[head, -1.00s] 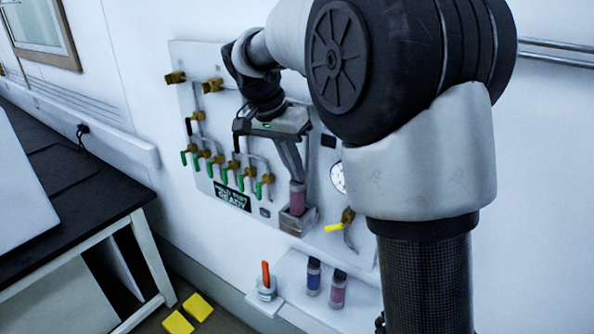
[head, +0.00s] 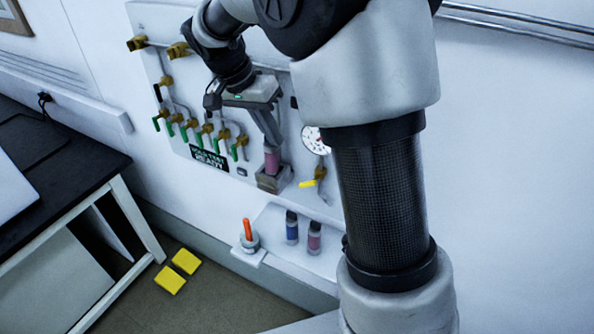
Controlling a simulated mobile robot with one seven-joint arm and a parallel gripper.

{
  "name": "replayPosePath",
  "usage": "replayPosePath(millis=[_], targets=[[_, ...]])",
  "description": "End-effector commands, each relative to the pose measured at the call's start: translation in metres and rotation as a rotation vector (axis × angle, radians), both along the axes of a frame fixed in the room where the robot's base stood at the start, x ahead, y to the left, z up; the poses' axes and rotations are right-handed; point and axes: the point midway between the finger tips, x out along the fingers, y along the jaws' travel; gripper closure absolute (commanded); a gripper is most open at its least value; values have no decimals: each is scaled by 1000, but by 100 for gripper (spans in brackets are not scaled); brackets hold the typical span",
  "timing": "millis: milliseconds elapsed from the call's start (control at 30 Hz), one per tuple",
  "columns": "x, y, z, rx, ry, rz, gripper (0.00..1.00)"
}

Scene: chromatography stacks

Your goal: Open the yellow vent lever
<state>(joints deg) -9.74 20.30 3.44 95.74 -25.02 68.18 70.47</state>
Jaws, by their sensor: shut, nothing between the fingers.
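The yellow vent lever (head: 307,184) is small and sits on a brass valve (head: 320,173) at the lower right of the wall panel. It points left and slightly down. My gripper (head: 273,144) is shut and empty, above and to the left of the lever and apart from it. Its fingers slant down to just over a pink vial (head: 272,160), which stands in a grey holder (head: 272,182) on the panel. Whether the fingertips touch the vial is hard to tell.
A round gauge (head: 315,140) is above the lever. Several green-handled valves (head: 205,139) line the panel's left. Below, a white shelf (head: 268,225) carries a blue vial (head: 292,228), a pink-labelled vial (head: 314,238) and an orange-handled tool (head: 248,230). A dark-topped bench (head: 75,170) stands left.

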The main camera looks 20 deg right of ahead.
Motion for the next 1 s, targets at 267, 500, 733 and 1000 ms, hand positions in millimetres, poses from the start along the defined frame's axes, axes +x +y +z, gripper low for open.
replayPosePath(millis=[267, 500, 733, 1000], targets=[[1, -17, -39, 0, 6, -1, 100], [3, -36, -87, 0, 6, -2, 100], [-9, -50, -113, -1, 3, -1, 100], [-13, -54, -123, 0, 1, -1, 100]])
